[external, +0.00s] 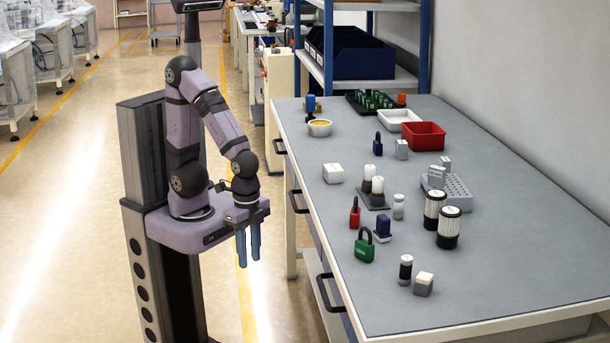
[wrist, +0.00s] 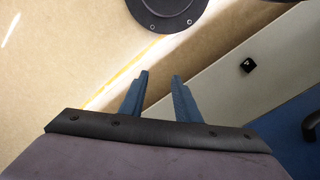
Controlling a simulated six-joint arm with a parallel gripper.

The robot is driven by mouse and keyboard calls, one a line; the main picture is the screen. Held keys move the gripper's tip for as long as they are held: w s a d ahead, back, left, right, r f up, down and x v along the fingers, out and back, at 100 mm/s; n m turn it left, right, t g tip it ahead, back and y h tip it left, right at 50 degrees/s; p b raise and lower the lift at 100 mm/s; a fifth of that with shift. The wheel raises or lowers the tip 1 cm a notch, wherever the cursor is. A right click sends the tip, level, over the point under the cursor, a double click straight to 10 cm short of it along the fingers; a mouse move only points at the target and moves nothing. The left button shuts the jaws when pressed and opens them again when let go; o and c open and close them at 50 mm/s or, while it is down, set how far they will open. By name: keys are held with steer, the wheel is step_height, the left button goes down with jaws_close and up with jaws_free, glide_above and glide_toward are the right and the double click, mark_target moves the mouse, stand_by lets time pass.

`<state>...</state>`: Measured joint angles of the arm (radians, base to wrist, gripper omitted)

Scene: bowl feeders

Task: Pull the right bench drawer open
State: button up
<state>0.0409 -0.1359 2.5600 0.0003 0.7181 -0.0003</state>
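The grey-topped bench (external: 490,255) fills the right of the external view, its front side facing my arm. Black drawer handles show along that front. The nearest one (external: 328,292) is low at the front edge and appears to belong to the right drawer; the drawer face is seen almost edge-on, so its opening is hard to judge. My gripper (external: 248,260) hangs pointing down, left of the bench front and apart from the handles. Its two blue fingers are spread and empty. In the wrist view the fingers (wrist: 160,76) show a gap, and a dark curved part, possibly a handle, is cut off at the right edge.
Other handles stand farther back, a middle one (external: 298,201) and a far one (external: 279,146). The benchtop holds a red bin (external: 423,136), a green padlock (external: 364,246), filters and several small parts. Floor between my base and the bench is clear.

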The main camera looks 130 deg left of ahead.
steer(key=s+d+f+m+g+y+p, duration=0.2)
steer(key=s+d+f+m+g, duration=0.1)
steer(key=s+d+f+m, duration=0.4)
steer(key=w+d+f+m+t+y, duration=0.3)
steer(key=w+d+m+y, duration=0.25)
steer(key=w, duration=0.25)
steer(key=w+d+m+t, duration=0.1)
steer(key=w+m+t, duration=0.15)
steer(key=w, duration=0.65)
steer(key=w+d+r+n+t+y, duration=0.1)
steer(key=w+r+n+t, duration=0.2)
steer(key=w+r, duration=0.4)
steer(key=w+d+r+n+t+y, duration=0.1)
steer(key=w+r+n+t+y, duration=0.1)
steer(key=w+r+t, duration=0.3)
step_height(320, 180, up, 5)
steer(key=shift+w+d+f+n+p, duration=0.15)
steer(key=shift+w+d+n+p, duration=0.2)
steer(key=shift+w+n, duration=0.55)
steer(key=x, duration=0.7)
steer(key=shift+w, duration=0.3)
